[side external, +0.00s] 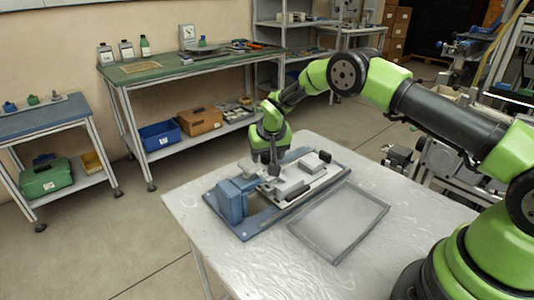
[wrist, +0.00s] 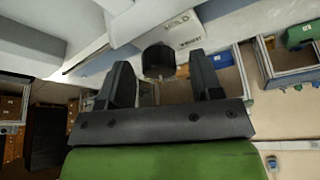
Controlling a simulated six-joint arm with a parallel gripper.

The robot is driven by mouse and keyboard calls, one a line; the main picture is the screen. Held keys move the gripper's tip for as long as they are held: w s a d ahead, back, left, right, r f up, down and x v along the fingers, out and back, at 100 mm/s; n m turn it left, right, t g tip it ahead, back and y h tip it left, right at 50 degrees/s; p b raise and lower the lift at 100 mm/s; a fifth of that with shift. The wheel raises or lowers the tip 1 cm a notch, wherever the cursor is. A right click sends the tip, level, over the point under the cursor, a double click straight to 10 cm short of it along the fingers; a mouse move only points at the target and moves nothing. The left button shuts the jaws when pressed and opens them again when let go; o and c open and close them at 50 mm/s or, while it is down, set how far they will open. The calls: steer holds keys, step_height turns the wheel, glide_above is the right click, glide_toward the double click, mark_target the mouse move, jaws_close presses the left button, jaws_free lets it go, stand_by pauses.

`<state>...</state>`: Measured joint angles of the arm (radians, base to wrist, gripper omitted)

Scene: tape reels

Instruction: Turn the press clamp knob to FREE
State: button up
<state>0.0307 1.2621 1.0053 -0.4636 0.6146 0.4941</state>
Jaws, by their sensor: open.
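The press (side external: 237,205) stands on the table, with a blue base and blue end block and pale grey blocks along it. In the wrist view a dark round knob (wrist: 158,63) shows between my two fingers, beside a white block (wrist: 192,33) with lettering that looks like HOLD. My gripper (side external: 266,160) is over the press, pointing down. In the wrist view my gripper (wrist: 160,68) is open, one finger on each side of the knob, with gaps visible. Whether the fingers reach down around it, and which way the knob is turned, I cannot tell.
A shallow grey tray (side external: 338,222) lies on the metal-topped table (side external: 400,225) close to the press. A small black part (side external: 325,156) stands up at the press's far right end. The table's front and right areas are clear. Workbenches (side external: 190,67) stand behind, apart from the table.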

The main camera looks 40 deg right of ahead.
steer(key=c, duration=0.9)
steer(key=shift+n, duration=0.3)
steer(key=n+y, duration=0.1)
steer(key=n, duration=0.1)
steer(key=shift+d+n, duration=0.1)
steer(key=shift+n, duration=0.2)
steer(key=n+y, duration=0.2)
steer(key=n, duration=0.2)
steer(key=shift+d, duration=0.1)
steer(key=n+y, duration=0.1)
steer(key=n, duration=0.3)
steer(key=shift+n+y, duration=0.4)
steer(key=shift+n+g+y, duration=0.3)
steer(key=shift+n+g, duration=0.4)
steer(key=shift+n, duration=1)
